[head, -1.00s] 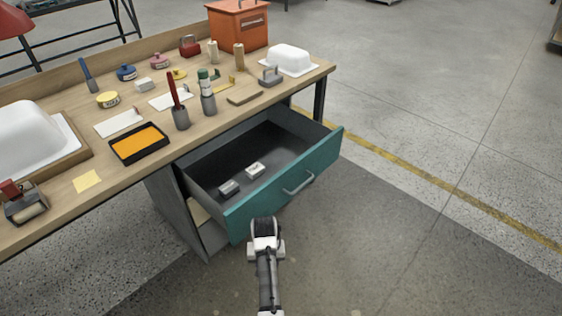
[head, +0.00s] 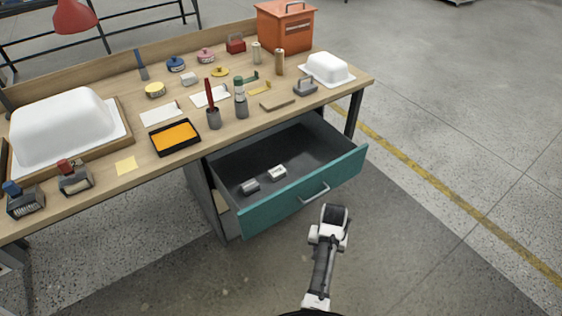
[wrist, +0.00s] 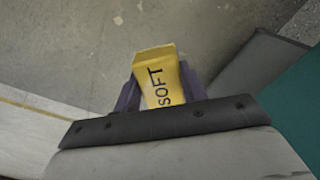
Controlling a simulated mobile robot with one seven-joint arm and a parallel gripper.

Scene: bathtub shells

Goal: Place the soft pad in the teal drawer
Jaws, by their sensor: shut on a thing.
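The soft pad (wrist: 158,78) is a yellow block with "SOFT" printed on it. In the wrist view it sits between the dark fingers of my gripper (wrist: 157,92), which is shut on it. The teal drawer (head: 270,206) is pulled open under the workbench, with a grey inside and a silver handle. A grey block (head: 250,186) and a white block (head: 278,172) lie in it. In the head view my gripper (head: 335,210) is in front of the drawer, right of the handle in the picture. The pad is hidden there.
The workbench (head: 133,185) above carries a black tray with orange (head: 175,137), a grey cup with a red-handled tool (head: 213,118), a white tub shell (head: 327,68) and an orange box (head: 285,28). The floor right of the drawer is clear.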

